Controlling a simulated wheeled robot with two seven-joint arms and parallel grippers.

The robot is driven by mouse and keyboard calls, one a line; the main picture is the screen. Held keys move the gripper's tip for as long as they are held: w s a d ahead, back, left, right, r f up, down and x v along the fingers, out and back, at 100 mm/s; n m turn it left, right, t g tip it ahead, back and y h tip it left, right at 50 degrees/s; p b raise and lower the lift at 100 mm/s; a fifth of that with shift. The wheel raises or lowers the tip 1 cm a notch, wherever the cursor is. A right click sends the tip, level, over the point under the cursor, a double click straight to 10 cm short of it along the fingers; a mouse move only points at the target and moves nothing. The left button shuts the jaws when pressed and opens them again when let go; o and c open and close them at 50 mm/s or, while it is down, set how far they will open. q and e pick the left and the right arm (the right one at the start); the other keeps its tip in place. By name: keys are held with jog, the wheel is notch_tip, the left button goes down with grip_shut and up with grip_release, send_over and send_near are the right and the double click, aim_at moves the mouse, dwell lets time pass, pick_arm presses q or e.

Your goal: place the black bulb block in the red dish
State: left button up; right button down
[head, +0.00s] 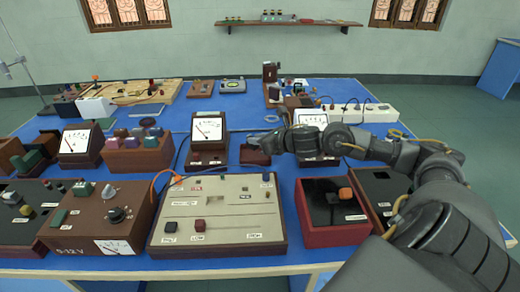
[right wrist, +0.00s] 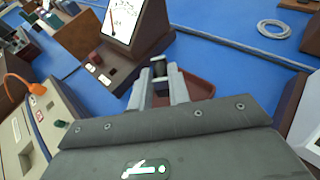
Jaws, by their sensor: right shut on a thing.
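My right gripper (head: 264,140) reaches in from the right over the dark red dish (head: 254,157). In the right wrist view the gripper (right wrist: 160,84) is shut on a small black block (right wrist: 158,69), which I take as the black bulb block. The dish (right wrist: 199,88) shows just behind and beside the fingers, partly hidden by them. The block appears over the dish; I cannot tell whether it touches it. In the head view the block is too small to make out. My left gripper is not in view.
A meter (head: 207,128) on a brown base stands just left of the dish. A beige panel box (head: 220,228) and a red-edged black box (head: 335,232) stand in front. Blue tabletop (head: 240,118) is free behind the dish. A wire coil (right wrist: 273,28) lies on the table.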

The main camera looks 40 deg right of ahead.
jog(key=f, duration=0.1)
jog(key=d+f, duration=0.1)
jog(key=f, duration=0.1)
jog(key=shift+f, duration=0.5)
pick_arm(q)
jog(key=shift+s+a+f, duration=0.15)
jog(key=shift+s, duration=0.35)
pick_arm(e)
jog(key=shift+a, duration=0.1)
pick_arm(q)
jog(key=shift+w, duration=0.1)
